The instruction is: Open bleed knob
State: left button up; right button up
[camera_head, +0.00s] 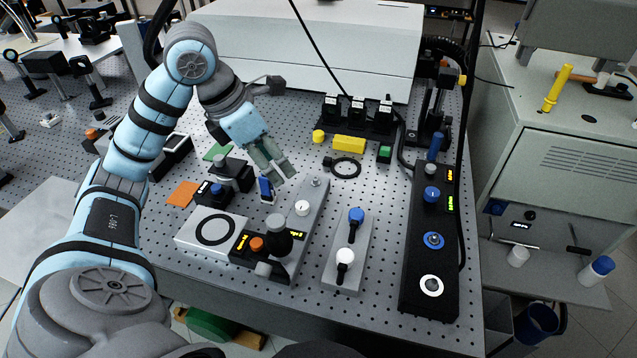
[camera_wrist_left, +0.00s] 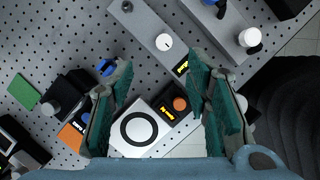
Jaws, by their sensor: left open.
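My left gripper (camera_head: 276,172) is open and empty above the optical table, pointing down toward the grey panel (camera_head: 311,196). This panel carries a white knob (camera_head: 302,208) with a dark mark and a small grey knob (camera_head: 316,182). A black box (camera_head: 240,262) at its near end has an orange knob (camera_head: 257,243) and glowing labels too small to read surely. I cannot tell which knob is the bleed knob. In the left wrist view, the white knob (camera_wrist_left: 164,42) shows beyond the fingertips (camera_wrist_left: 158,62), and the orange knob (camera_wrist_left: 180,103) between the fingers. No knob is gripped.
A black upright knob (camera_head: 279,228) stands beside the orange one. A plate with a black ring (camera_head: 183,236) lies left. A grey panel with blue and white knobs (camera_head: 336,278) and a tall black control box (camera_head: 412,296) stand right. Bare perforated table (camera_head: 378,200) lies between.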

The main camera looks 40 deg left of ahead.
pick_arm(q)
jog(key=b, duration=0.3)
send_near(302, 205)
jog(key=f, duration=0.2)
jog(key=x, duration=0.6)
jog(key=shift+w+d+r+b, duration=0.15)
jog(key=shift+w+d+b, duration=0.05)
jog(key=shift+w+b, duration=0.25)
jog(key=shift+w+f, duration=0.1)
jog(key=shift+f, duration=0.3)
jog(key=shift+s, duration=0.2)
jog(key=shift+w, duration=0.1)
grip_shut()
pick_arm(e)
jog(key=f, duration=0.2)
jog(key=s+f, duration=0.1)
jog(key=shift+s+f, duration=0.1)
jog(key=shift+f, duration=0.3)
